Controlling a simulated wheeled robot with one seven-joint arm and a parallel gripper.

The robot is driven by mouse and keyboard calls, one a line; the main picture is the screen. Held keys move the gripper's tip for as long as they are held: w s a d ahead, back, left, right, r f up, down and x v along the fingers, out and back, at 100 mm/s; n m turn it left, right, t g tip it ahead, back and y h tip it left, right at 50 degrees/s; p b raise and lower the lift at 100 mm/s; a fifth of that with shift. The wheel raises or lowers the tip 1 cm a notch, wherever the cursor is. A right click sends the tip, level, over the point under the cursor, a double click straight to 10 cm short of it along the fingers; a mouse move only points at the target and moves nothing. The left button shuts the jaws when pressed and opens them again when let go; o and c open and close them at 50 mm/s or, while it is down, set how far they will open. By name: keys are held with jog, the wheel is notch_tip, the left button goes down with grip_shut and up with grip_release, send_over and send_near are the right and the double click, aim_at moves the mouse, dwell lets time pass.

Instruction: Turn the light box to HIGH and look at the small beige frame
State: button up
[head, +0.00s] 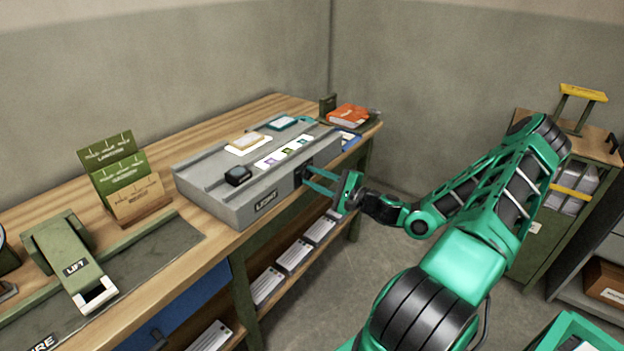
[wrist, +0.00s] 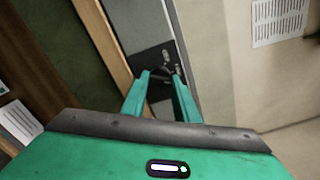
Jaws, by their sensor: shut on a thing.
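The grey light box (head: 212,208) stands on the wooden workbench, its front label partly readable. My gripper (head: 311,179) is at the dark dial plate on the box's front face, towards its right end. In the wrist view my gripper's fingers (wrist: 160,88) are closed around a small dark knob (wrist: 160,72) on that plate. The knob's setting is too small to read. A small beige frame (head: 243,140) lies flat on top of the box, towards the back. A teal frame (head: 283,123) lies to its right.
A strip of coloured slides (head: 284,151) and a small black object (head: 238,175) sit on the box. An orange book (head: 348,115) lies right. Open floor is beneath my arm.

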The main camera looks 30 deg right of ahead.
jog(key=shift+d+f+m, duration=0.1)
jog(key=shift+f+m, duration=0.05)
jog(key=shift+m, duration=0.95)
jog(key=shift+d+f+m, duration=0.1)
jog(key=shift+m, duration=1)
jog(key=o, duration=0.9)
jog(key=shift+o, duration=0.7)
jog(key=shift+a+r, duration=0.1)
jog(key=v, duration=1)
jog(key=shift+s, duration=0.35)
